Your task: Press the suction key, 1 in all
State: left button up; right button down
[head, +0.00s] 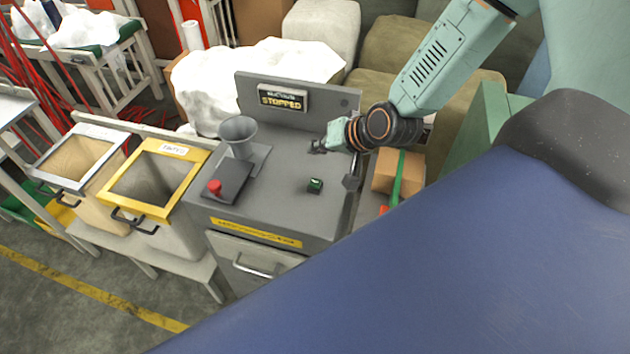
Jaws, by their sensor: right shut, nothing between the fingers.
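A green key (315,185) sits on the grey top of the machine (275,205), right of its middle. I cannot read any label on it. A small display (282,97) on the machine's back panel reads STOPPED. My right gripper (316,147) is shut and empty, above the machine top and behind the green key in the picture, apart from it. A red button (214,187) on a dark plate stands at the machine's left side. My left gripper is not in view.
A grey funnel (239,131) stands at the machine's back left. Left are a yellow-rimmed bin (159,177) and a white-rimmed bin (80,156). A cardboard box (398,172) with a green strap lies right of the machine. White sacks (205,85) are behind.

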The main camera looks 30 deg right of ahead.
aim_at(318, 183)
notch_tip(318, 183, down, 8)
jog(key=b, duration=0.7)
jog(key=shift+w+d+f, duration=0.1)
jog(key=shift+f, duration=0.15)
jog(key=shift+r, duration=0.15)
dwell(0.6)
jog(key=shift+f+b, duration=0.55)
